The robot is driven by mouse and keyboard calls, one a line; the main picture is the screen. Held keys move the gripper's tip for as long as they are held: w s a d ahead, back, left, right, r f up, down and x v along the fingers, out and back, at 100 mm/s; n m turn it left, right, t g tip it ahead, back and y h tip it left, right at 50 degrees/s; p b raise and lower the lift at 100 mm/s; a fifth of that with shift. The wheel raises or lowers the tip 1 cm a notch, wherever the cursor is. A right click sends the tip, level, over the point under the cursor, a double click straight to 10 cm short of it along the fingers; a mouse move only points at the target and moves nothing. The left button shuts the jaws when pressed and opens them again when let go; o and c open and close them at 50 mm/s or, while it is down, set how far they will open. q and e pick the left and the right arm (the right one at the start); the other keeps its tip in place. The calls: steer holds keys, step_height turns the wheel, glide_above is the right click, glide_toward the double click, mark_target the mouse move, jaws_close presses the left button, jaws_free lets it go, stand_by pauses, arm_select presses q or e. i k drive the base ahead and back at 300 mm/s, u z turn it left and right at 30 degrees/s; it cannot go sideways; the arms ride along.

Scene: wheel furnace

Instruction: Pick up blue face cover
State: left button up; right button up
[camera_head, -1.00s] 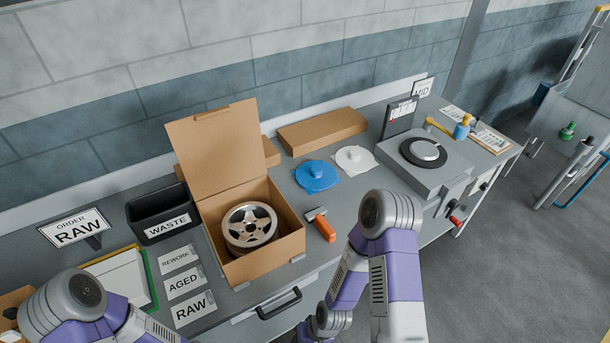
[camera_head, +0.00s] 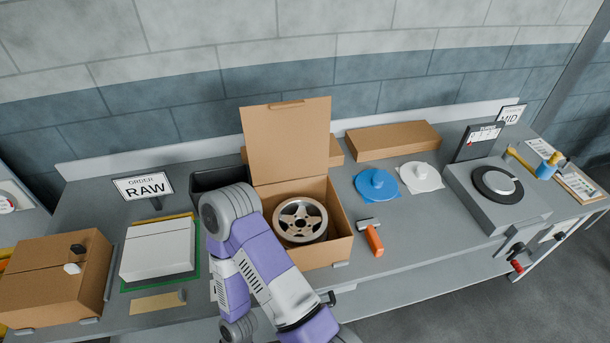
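The blue face cover (camera_head: 376,184) lies flat on the grey workbench, right of the open cardboard box and left of a white face cover (camera_head: 420,177). It is a blue disc with a raised knob in its middle, and nothing covers it. One of my purple and grey arms is in the lower middle of the view, in front of the workbench and the box. Its gripper does not show. My other arm is out of view.
The open cardboard box (camera_head: 342,233) holds a silver wheel (camera_head: 300,220). An orange-handled hammer (camera_head: 374,238) lies in front of the blue cover. A long closed box (camera_head: 393,140) stands behind it. A grey machine (camera_head: 480,205) stands at right.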

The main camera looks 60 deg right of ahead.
mark_target(376, 185)
steer(key=u, duration=1.1)
steer(key=k, duration=2.35)
steer(key=z, duration=0.8)
